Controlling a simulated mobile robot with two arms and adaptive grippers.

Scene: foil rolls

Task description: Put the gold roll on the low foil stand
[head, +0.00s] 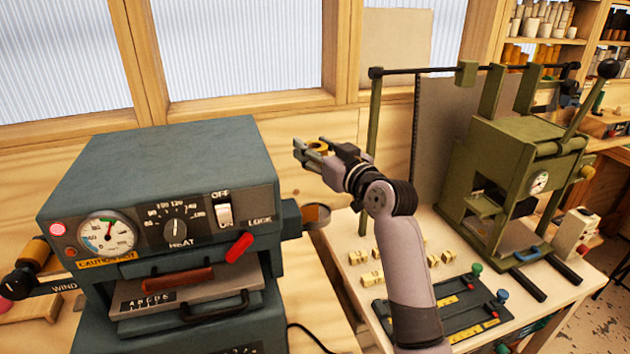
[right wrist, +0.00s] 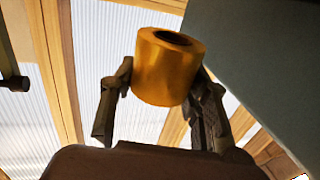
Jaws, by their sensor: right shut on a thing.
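The gold roll (head: 319,147) is a short gold cylinder with a dark hole through it. My right gripper (head: 312,152) is shut on it and holds it in the air, right of the blue-grey heat press and in front of the wooden wall. In the right wrist view the gold roll (right wrist: 167,72) sits between the two fingers (right wrist: 160,98), one on each side, with its hole facing up in the picture. I cannot tell for sure which fixture is the low foil stand. My left gripper is not in view.
The heat press (head: 160,170) fills the left. A dark bar with a knob and an orange-gold roll (head: 38,254) shows at its left edge. An olive post with a high black bar (head: 420,70) stands right of my gripper, before an olive press (head: 510,165). Small brass blocks (head: 372,278) lie below.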

